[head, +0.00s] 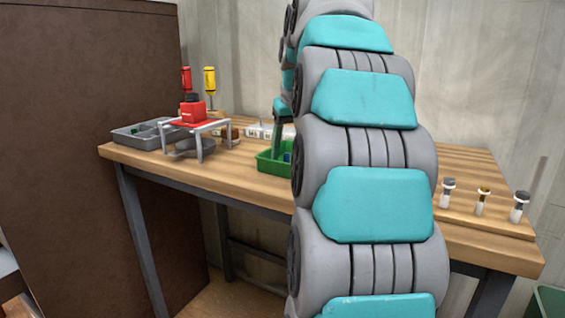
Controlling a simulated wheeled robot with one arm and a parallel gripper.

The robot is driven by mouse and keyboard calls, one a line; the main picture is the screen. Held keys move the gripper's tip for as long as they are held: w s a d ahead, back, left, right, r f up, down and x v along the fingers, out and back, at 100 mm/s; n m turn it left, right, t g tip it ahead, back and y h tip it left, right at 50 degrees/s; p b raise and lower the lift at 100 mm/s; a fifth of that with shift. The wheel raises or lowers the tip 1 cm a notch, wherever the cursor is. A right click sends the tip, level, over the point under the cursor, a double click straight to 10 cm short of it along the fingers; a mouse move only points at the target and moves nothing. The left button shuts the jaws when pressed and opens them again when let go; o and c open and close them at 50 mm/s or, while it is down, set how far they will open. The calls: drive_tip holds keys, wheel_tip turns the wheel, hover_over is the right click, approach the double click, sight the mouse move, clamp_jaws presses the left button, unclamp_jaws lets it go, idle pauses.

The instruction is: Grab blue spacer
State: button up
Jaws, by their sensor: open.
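A small blue piece (287,157), perhaps the blue spacer, shows inside a green bin (265,166) on the wooden table. It is tiny in the head view and my arm hides the right part of the bin, so its shape is unclear. My gripper (279,146) points down just above the green bin, close to the blue piece, and is partly hidden behind my own arm. It is open, and I see nothing held in it.
On the wooden table (240,189), a grey tray (137,138) and a red-topped metal stand (197,124) are at left. Red (186,79) and yellow (210,80) tools stand behind. Several bolts, including a brass one (483,200), stand at right. A brown cabinet (90,70) borders the left.

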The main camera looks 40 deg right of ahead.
drive_tip(key=shift+w+f, duration=0.1)
drive_tip(key=shift+f, duration=0.15)
clamp_jaws()
idle(0.4)
